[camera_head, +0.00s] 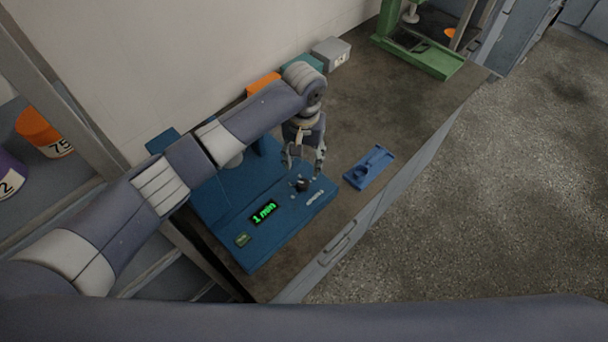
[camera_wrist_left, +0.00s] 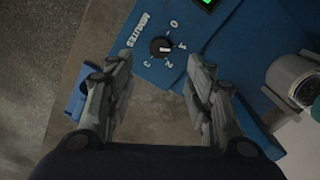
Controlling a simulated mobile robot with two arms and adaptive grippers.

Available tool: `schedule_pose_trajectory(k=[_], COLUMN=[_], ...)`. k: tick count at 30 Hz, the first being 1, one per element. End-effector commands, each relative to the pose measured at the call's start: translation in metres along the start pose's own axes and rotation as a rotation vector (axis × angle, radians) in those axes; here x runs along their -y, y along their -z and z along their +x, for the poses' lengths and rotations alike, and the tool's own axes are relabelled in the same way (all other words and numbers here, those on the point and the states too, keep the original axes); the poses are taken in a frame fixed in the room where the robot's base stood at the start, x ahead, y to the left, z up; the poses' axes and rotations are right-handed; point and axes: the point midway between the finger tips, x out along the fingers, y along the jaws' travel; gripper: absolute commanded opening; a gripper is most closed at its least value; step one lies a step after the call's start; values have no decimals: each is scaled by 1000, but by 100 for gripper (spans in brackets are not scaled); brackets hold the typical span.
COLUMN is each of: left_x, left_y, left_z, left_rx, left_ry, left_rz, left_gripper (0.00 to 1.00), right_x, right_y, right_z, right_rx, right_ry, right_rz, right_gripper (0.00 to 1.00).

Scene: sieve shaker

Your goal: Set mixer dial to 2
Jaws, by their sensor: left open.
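The mixer (camera_head: 245,215) is a blue machine on the bench with a green display (camera_head: 264,212) reading "1 min". Its dial (camera_head: 302,185) is a small black knob near the front right corner. In the left wrist view the dial (camera_wrist_left: 161,47) has a white mark pointing towards the 1, among the numbers 0 to 3 and the word MINUTES. My left gripper (camera_head: 307,165) is open and empty above the dial. In the left wrist view its fingers (camera_wrist_left: 160,72) stand apart, with the dial showing between and beyond them. Contact is not visible. My right gripper is not in view.
A blue holder (camera_head: 370,167) lies on the bench (camera_head: 415,115) right of the mixer. Orange (camera_head: 263,83), teal (camera_head: 303,62) and grey (camera_head: 331,52) boxes stand along the wall. A green-framed machine (camera_head: 425,55) stands at the far end. Bare bench lies between.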

Motion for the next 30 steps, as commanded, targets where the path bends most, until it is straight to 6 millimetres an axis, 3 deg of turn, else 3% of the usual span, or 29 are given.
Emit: schedule_pose_trajectory(k=[9,15,29,30], left_x=[-1,-1,0,0], left_y=[-2,-1,-1,-1], left_z=[59,86,98,98], left_rx=[4,2,0,0], left_ry=[-1,-1,-1,-1], left_rz=[1,2,2,2], left_gripper=[48,48,48,44], right_x=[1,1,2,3], right_y=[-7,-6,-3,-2], right_z=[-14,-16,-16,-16], right_rx=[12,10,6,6], right_ry=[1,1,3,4], right_rz=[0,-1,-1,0], right_gripper=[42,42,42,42])
